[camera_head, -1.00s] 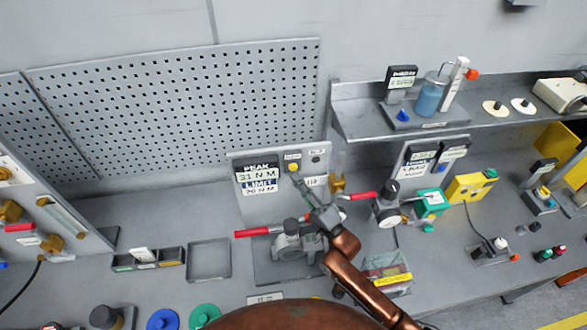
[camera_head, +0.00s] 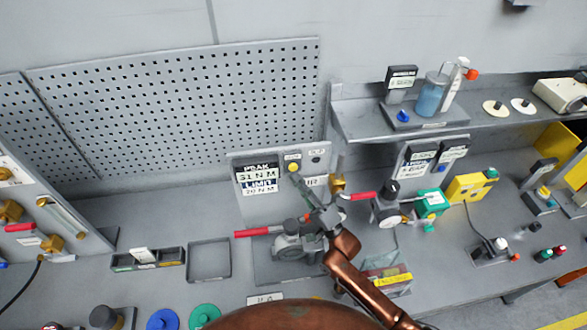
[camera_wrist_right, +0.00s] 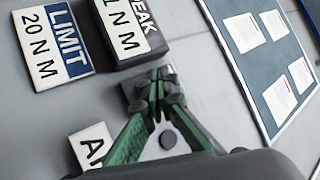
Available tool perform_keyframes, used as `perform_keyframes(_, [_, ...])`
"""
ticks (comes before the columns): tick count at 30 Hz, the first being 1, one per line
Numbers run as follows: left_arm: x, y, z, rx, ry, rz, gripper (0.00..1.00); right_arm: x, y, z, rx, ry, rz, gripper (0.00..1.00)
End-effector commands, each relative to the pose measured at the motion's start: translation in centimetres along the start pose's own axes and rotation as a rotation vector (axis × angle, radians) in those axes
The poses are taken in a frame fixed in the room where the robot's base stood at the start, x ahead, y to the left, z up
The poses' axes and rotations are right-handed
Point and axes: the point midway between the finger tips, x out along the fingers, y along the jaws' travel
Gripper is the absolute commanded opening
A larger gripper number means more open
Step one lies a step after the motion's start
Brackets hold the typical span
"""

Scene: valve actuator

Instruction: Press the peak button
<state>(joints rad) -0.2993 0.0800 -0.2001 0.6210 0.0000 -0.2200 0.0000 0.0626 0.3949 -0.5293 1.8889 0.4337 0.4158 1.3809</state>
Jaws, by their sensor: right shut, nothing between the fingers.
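A grey upright panel (camera_head: 240,160) stands at the back of the bench. It carries a PEAK readout (camera_head: 257,171) of about 31 N M above a LIMIT readout (camera_head: 260,187) of 20 N M. A yellow round button (camera_head: 293,168) and a dark round knob (camera_head: 316,158) sit to their right; their small labels are unreadable here. My right gripper (camera_head: 296,180) is shut and empty, its tips just below the yellow button; I cannot tell whether they touch it. In the right wrist view its green fingers (camera_wrist_right: 158,85) meet beside the PEAK readout (camera_wrist_right: 135,28). My left gripper is not in view.
A valve with a red handle (camera_head: 252,232) stands below the panel, close under my right arm. A grey tray (camera_head: 190,262) lies to the left. A gauge with a red lever (camera_head: 386,208) stands to the right. A shelf (camera_head: 350,118) juts out at upper right.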

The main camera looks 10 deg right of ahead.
Motion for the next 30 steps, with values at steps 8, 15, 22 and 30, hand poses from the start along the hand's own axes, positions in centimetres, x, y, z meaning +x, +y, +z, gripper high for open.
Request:
perform_keyframes(8, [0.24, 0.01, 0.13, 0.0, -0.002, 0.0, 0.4, 0.53, 0.4, -0.41, 0.0, 0.0, 0.0, 0.0])
perform_keyframes(15, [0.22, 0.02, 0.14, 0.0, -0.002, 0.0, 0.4, 0.54, 0.39, -0.42, 0.0, 0.0, 0.0, 0.0])
perform_keyframes(22, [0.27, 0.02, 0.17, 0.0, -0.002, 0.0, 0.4, 0.63, 0.46, -0.48, 0.0, 0.0, 0.0, 0.0])
perform_keyframes(30, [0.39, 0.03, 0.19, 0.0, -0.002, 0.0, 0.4, 0.86, 0.62, -0.64, 0.0, 0.0, 0.0, 0.0])
